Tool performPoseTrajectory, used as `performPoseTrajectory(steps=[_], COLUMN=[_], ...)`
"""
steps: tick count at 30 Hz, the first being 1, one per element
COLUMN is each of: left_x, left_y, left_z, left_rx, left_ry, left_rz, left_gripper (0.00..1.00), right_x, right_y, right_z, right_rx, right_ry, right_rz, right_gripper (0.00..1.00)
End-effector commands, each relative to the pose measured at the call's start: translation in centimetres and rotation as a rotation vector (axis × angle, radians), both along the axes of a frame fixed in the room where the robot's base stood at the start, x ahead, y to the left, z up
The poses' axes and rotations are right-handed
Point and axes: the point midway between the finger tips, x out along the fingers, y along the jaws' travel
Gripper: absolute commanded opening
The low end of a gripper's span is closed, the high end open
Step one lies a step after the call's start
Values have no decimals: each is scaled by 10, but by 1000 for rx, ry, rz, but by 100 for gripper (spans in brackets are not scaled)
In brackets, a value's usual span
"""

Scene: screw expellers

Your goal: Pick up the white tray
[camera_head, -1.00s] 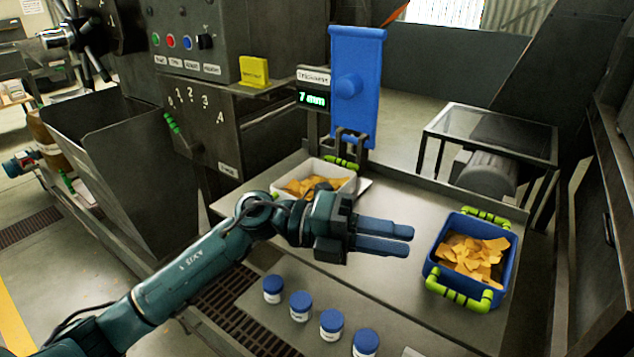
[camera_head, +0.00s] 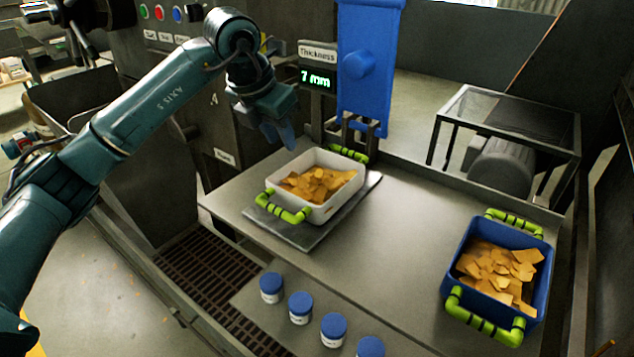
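The white tray (camera_head: 322,213) sits on a flat grey plate on the metal table, in the middle of the head view. It holds orange-brown flakes (camera_head: 316,184) and has green-and-black handles at its near and far ends, the near one (camera_head: 283,208) in clear sight. My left gripper (camera_head: 280,134) is above and behind the tray's left side, pointing down and apart from it. Its blue fingers look edge-on and overlap, so their opening cannot be told. My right gripper is out of view.
A blue tray (camera_head: 455,272) of similar flakes with green handles stands at the right. Several blue-lidded jars (camera_head: 300,308) line the front ledge. A blue panel (camera_head: 368,95) rises behind the white tray, beside the thickness display (camera_head: 318,78). The table between the trays is clear.

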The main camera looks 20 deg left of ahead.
Motion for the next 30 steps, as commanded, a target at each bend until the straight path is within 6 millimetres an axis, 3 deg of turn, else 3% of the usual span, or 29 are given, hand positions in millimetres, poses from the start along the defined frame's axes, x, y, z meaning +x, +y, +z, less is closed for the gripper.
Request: performPoseTrajectory(steps=[18,26,30], left_x=[21,23,23], left_y=[-15,-15,-15], left_z=[-65,-69,-69], left_rx=[-2,-3,-3], left_ry=[1,-1,-1], left_rz=[-2,-3,-3], left_gripper=[29,29,20], right_x=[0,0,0], right_y=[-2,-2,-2], right_z=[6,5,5], right_rx=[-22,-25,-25], right_ry=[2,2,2], right_rz=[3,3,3], right_gripper=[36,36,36])
